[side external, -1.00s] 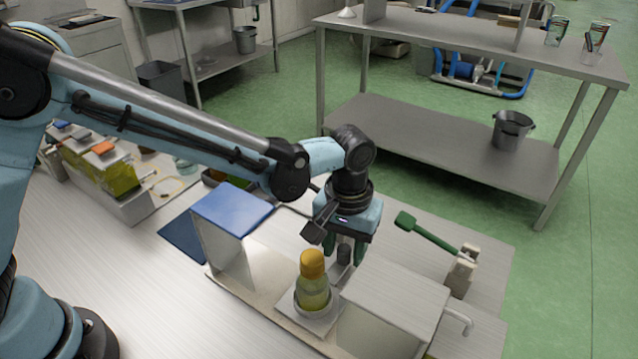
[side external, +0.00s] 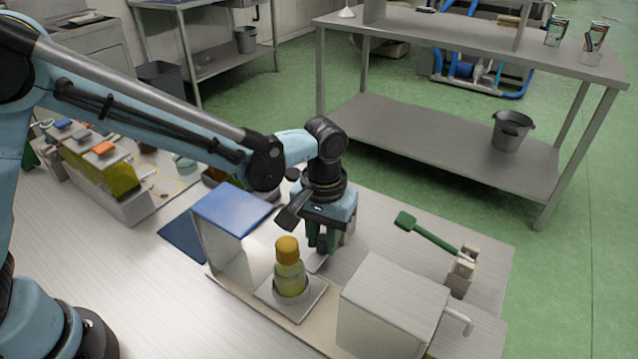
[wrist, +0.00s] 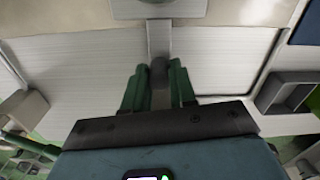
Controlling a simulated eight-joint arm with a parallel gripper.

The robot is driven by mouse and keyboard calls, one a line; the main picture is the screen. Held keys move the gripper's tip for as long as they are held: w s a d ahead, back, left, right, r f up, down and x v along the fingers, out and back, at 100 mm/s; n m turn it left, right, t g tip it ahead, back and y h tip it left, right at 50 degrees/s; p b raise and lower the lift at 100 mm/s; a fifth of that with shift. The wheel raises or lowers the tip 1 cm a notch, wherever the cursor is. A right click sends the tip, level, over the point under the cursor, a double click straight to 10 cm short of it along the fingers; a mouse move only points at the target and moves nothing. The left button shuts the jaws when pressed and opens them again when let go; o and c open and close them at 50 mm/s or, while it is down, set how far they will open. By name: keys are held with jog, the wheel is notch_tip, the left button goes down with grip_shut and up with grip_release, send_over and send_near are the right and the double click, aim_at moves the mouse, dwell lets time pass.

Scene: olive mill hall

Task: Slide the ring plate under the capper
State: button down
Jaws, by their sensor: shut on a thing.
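The ring plate (side external: 309,301) is a pale flat plate on the long base strip, with a round ring in its middle. A yellow-green bottle with an orange cap (side external: 287,248) stands upright in the ring. My gripper (side external: 322,243) is behind the plate; in the wrist view its green fingers (wrist: 158,85) are shut on the dark knob (wrist: 158,68) of the plate's handle bar (wrist: 159,38). The blue-topped housing (side external: 236,210) stands just left of the plate. A grey box with a side lever (side external: 392,300) stands to the right. I cannot tell which is the capper.
A green-handled tool (side external: 430,233) rests on a small stand (side external: 462,268) at the right of the table. A blue mat (side external: 185,240) lies left of the housing. Several coloured blocks on a rack (side external: 105,165) stand farther left.

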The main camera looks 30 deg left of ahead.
jog(key=c, duration=0.9)
grip_release()
notch_tip(320, 180, up, 12)
